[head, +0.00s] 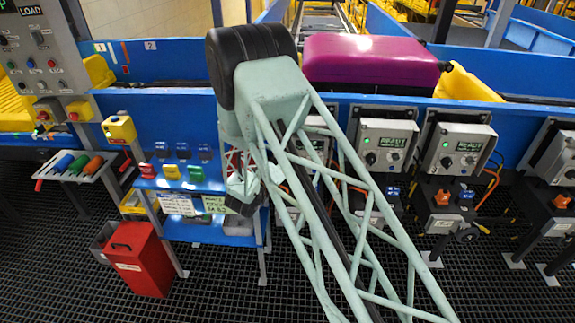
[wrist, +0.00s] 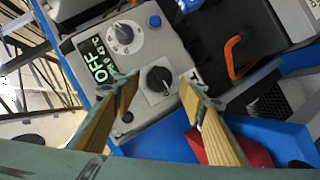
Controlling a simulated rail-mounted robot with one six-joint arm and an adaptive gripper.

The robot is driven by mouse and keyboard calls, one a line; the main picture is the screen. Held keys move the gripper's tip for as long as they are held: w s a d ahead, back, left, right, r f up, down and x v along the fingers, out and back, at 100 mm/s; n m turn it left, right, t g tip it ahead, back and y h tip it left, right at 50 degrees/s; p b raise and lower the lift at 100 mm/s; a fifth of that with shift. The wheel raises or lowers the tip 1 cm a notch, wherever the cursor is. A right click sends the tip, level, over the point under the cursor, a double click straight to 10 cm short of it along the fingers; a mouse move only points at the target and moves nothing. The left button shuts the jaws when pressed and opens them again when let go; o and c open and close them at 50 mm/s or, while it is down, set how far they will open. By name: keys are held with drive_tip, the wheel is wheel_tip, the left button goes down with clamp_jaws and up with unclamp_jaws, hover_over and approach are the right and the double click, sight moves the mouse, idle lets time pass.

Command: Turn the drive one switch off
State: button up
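My gripper (wrist: 157,88) is open, with one tan finger on each side of the rotary switch. No contact with the knob is visible. In the head view, a drive box (head: 318,143) is partly hidden behind my arm, and my gripper cannot be made out clearly.
In the head view, drive boxes reading READY (head: 387,145) (head: 460,148) stand to the right, below a blue conveyor wall. A purple suitcase (head: 370,62) lies on the conveyor. A red bin (head: 138,258) stands lower left. The wrist view shows an orange handle (wrist: 236,60) beside the box.

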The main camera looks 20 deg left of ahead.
drive_tip(key=v, duration=1)
drive_tip(key=shift+r, duration=0.1)
idle(0.4)
